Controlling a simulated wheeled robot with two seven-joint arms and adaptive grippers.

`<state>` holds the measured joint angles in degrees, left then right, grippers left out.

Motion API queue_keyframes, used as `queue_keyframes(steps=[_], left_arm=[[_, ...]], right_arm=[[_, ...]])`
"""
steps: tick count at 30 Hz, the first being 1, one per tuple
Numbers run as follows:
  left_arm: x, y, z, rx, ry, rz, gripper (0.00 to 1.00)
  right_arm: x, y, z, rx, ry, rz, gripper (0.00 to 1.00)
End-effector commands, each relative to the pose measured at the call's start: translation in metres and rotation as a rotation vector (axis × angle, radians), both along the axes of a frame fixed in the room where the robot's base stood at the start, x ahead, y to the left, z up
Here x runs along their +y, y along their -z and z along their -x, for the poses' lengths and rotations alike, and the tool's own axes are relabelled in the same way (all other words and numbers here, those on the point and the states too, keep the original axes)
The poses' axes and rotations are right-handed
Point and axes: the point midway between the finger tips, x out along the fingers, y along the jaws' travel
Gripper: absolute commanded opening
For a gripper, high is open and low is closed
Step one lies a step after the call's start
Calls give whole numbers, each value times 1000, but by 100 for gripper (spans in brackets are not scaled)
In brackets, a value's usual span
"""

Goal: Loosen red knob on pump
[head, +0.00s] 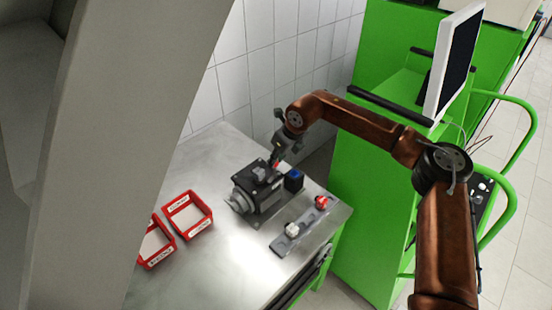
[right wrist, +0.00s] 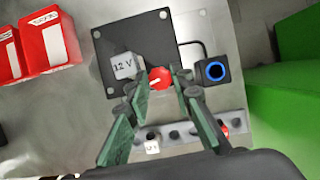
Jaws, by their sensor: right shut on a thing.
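The pump (head: 259,186) is a dark block on the metal table, with a grey round port on its left side. In the right wrist view its dark top plate (right wrist: 118,40) bears a grey block marked "12 V" (right wrist: 124,66) and the red knob (right wrist: 160,78) with a white mark. My right gripper (right wrist: 162,84) is over the pump, its two greenish fingers closed on the red knob from both sides. In the head view the right gripper (head: 274,160) points down at the pump and mostly hides the knob. My left gripper is not in view.
A small black box with a blue ring button (right wrist: 215,71) sits beside the pump. A grey rail (head: 304,224) at the front right carries a white knob (head: 292,229) and another red knob (head: 321,202). Two red bins (head: 188,213) stand left. A tiled wall is behind, a green cabinet right.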

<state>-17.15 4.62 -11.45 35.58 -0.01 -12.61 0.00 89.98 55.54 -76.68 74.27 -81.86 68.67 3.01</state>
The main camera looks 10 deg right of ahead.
Motion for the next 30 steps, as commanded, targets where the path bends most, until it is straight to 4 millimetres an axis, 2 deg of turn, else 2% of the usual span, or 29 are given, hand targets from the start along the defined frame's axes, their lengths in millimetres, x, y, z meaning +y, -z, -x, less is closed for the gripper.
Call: queue_keyframes(steps=[18,30], left_arm=[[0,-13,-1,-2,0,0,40],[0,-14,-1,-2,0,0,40]], right_arm=[[-1,0,-4,-1,-554,-1,0],[-2,0,-4,-1,-749,1,0]])
